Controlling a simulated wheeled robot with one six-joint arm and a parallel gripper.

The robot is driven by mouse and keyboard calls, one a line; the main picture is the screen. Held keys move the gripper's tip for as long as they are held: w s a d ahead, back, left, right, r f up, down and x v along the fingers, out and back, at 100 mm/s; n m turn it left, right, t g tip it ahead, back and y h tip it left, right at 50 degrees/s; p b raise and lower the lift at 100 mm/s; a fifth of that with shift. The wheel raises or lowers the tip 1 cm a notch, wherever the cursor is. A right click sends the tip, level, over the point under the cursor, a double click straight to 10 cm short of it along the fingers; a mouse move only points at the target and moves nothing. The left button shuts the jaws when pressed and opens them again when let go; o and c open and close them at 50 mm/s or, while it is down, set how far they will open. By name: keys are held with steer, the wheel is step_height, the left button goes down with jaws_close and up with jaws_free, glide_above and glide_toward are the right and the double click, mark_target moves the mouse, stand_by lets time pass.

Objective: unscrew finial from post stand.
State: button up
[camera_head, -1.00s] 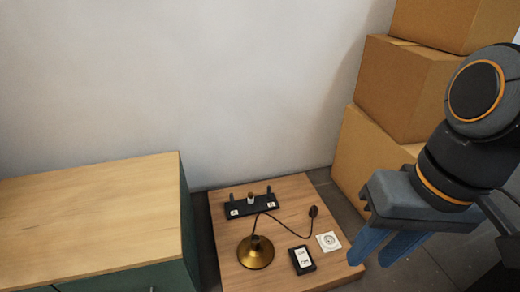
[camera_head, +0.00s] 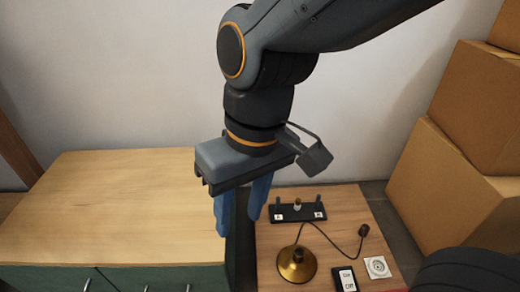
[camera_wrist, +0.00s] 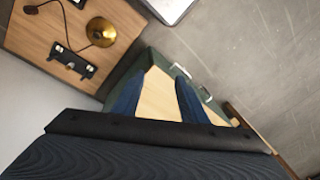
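The post stand (camera_head: 285,214) is a black bar with upright posts at the back of the low wooden table. A small pale and brass piece, likely the finial (camera_head: 297,206), stands at its middle; it is too small to tell how it sits. The stand also shows in the wrist view (camera_wrist: 72,63) at upper left. My gripper (camera_head: 238,222) points down with its blue fingers apart and nothing between them. In the head view it appears left of the stand, over the gap beside the cabinet. In the wrist view its fingers (camera_wrist: 160,92) overlap the cabinet top.
A brass lamp base (camera_head: 297,265) with a dark cord ending in a plug (camera_head: 363,230) is on the table (camera_head: 335,215). A black switch box (camera_head: 345,279) and white socket (camera_head: 377,267) lie at front right. A wooden-topped cabinet (camera_head: 110,205) stands left; cardboard boxes (camera_head: 445,190) stand right.

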steer(key=w+f+n, duration=0.2)
steer(key=w+f, duration=0.2)
steer(key=w, duration=1.1)
steer(key=n+h+p, duration=0.2)
steer(key=n+p, duration=0.1)
steer(key=n, duration=0.2)
glide_above(298, 200)
steer(key=f, duration=3)
steer(key=shift+a+f, duration=0.2)
steer(key=shift+f, duration=0.1)
steer(key=shift+d+f+b, duration=0.15)
steer(key=shift+f+b, duration=0.2)
steer(key=shift+f, duration=0.2)
step_height(298, 200, down, 7)
steer(key=b, duration=0.3)
steer(key=shift+f, duration=0.1)
